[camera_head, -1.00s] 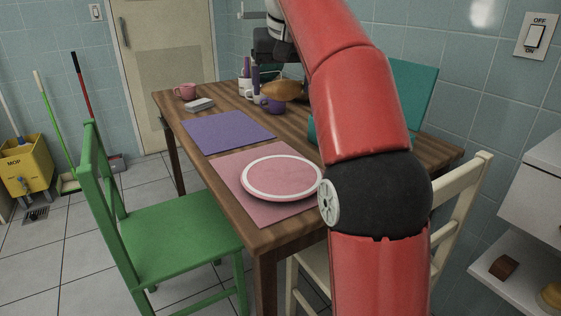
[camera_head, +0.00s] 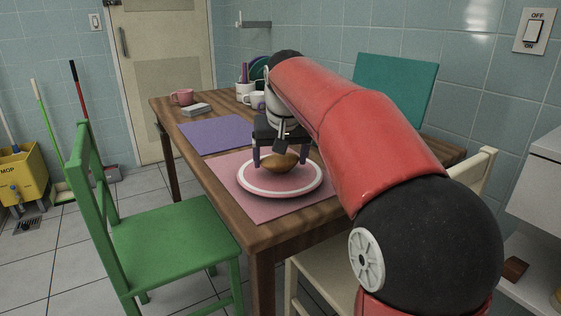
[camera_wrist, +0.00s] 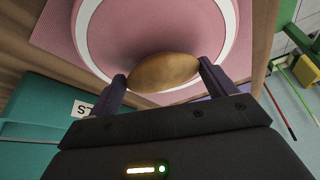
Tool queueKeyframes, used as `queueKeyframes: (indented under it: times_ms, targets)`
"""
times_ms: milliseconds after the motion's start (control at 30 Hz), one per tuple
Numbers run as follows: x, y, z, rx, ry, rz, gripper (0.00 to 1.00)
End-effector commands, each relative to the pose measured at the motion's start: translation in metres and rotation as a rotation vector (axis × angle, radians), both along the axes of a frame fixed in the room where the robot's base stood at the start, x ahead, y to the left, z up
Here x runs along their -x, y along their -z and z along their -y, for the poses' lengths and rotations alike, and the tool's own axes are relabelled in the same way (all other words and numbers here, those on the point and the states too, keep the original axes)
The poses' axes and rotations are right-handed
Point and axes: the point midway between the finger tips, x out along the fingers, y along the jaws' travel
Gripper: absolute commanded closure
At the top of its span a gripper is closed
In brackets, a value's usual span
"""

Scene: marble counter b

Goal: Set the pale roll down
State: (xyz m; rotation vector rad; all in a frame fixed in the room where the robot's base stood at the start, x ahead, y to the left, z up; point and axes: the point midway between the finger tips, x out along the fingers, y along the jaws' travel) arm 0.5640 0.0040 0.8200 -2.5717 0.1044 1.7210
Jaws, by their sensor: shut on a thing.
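The roll (camera_head: 280,164) is golden brown and oval. My gripper (camera_head: 282,160) is shut on it, with one finger at each end. In the head view the roll is over the pink plate with the white band (camera_head: 297,189), near its far side. In the wrist view the roll (camera_wrist: 163,72) sits between the two fingertips (camera_wrist: 163,78), with a dark shadow beside it on the plate (camera_wrist: 150,22). I cannot tell whether the roll touches the plate. The plate lies on a pink placemat (camera_head: 232,171) at the table's near end.
A purple placemat (camera_head: 216,133) lies farther along the wooden table (camera_head: 262,236). A teal board (camera_head: 395,88) stands behind. A green chair (camera_head: 160,240) and a cream chair (camera_head: 478,172) flank the table.

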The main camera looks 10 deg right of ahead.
Motion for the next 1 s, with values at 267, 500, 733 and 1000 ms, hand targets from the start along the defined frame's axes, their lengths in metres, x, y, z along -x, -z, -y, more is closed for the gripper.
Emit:
queueKeyframes:
  times_ms: [267,500,733,1000]
  targets:
    - [0.000,0.003,0.000,0.000,0.000,0.002,0.39]
    - [0.000,0.006,0.000,0.000,0.000,0.001,0.05]
    - [0.000,0.006,0.000,0.000,0.000,0.001,0.00]
    - [0.009,-0.022,-0.001,0.000,0.000,0.006,0.00]
